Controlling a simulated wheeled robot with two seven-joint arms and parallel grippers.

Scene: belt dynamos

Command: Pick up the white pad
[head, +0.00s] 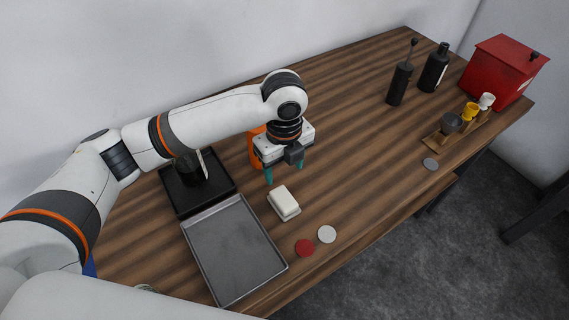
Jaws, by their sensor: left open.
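The white pad (327,234) is a thin round disc lying flat on the wooden table near its front edge. A red round pad (305,247) lies just left of it, with a small gap or none. My left gripper (284,170) points down with its teal fingers apart and nothing between them. It is above the table, behind and to the left of the white pad, well apart from it. My right gripper does not show.
A white block (284,201) on a small base sits between the left gripper and the pads. A grey tray (235,250) and a black tray (223,181) are to the left. An orange object (254,150) is partly hidden behind the gripper. Bottles and a red box (500,70) stand at the far right.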

